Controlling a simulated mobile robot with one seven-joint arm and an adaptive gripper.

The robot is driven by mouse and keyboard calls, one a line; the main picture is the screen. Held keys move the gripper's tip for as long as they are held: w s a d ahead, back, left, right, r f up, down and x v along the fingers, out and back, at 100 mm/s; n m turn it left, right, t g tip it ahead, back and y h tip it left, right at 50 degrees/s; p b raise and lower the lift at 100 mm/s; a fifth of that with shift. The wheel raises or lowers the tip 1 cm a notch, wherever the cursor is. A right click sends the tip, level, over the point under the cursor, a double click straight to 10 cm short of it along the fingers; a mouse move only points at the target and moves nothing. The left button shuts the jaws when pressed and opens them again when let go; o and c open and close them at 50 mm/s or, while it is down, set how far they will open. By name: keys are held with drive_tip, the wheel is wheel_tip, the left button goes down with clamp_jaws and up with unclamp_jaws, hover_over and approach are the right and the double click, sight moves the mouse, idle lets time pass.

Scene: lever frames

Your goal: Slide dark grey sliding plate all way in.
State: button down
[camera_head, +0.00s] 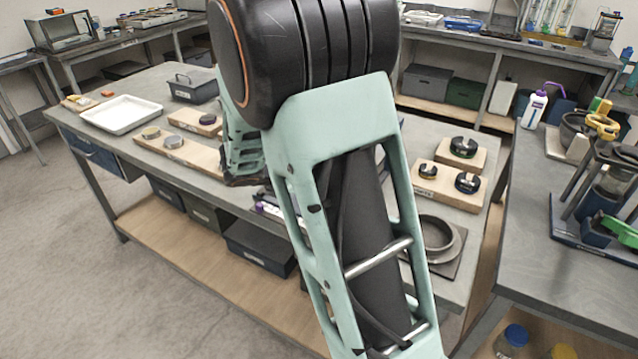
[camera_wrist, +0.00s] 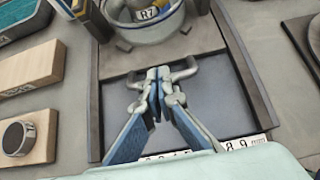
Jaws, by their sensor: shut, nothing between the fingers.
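The dark grey sliding plate (camera_wrist: 208,42) lies at the top of the wrist view, between two side rails of a tray-like frame (camera_wrist: 252,85). A grey round vessel labelled R7 (camera_wrist: 145,27) stands on it. A grey bar handle (camera_wrist: 187,70) sticks out from the plate's near edge. My gripper (camera_wrist: 158,76) is shut and empty, its blue-padded fingertips at the middle of the handle; I cannot tell whether they touch it. A bare blue-grey floor (camera_wrist: 222,105) shows between the rails on the near side. In the head view my arm hides the gripper and this plate.
In the head view, a white tray (camera_head: 122,113) and boards with round pieces (camera_head: 437,187) share the table.

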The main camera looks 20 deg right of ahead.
drive_tip(key=shift+w+d+p, duration=0.1)
drive_tip(key=shift+w+d, duration=0.5)
drive_tip(key=shift+d, duration=0.25)
drive_tip(key=shift+w+d+p, duration=0.15)
drive_tip(key=shift+w+d, duration=0.45)
drive_tip(key=shift+d, duration=0.2)
drive_tip(key=shift+w+d+p, duration=0.1)
drive_tip(key=shift+w+d, duration=0.5)
drive_tip(key=shift+d, duration=0.25)
drive_tip(key=shift+s+a+r+p, duration=0.3)
drive_tip(key=shift+s+a+r, duration=0.25)
drive_tip(key=shift+a, duration=0.25)
drive_tip(key=shift+s+a+r+p, duration=0.4)
drive_tip(key=shift+s+a, duration=0.2)
drive_tip(key=shift+a, duration=0.25)
drive_tip(key=shift+s+a+r+p, duration=0.25)
drive_tip(key=shift+s+a+r, duration=0.35)
drive_tip(key=shift+a, duration=0.2)
